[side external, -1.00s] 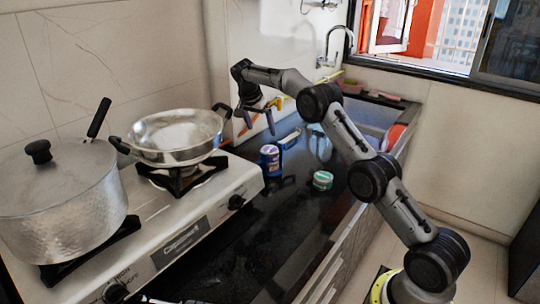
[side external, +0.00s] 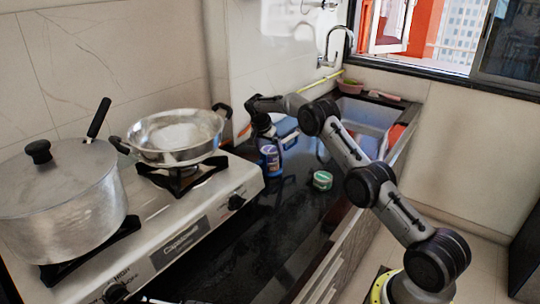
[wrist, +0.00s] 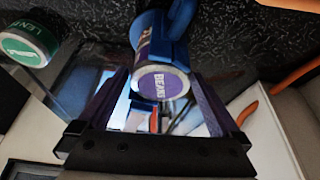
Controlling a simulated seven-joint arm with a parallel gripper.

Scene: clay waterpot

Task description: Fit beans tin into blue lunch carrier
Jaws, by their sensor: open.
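In the wrist view the lid shows between my two open fingers, with a gap on each side.
A green-lidded tin (side external: 322,180) stands apart to the right; its lid also shows in the wrist view (wrist: 27,44). The stove (side external: 185,225) with a pan (side external: 175,135) and a lidded pot (side external: 62,195) is at left. The front counter is clear.

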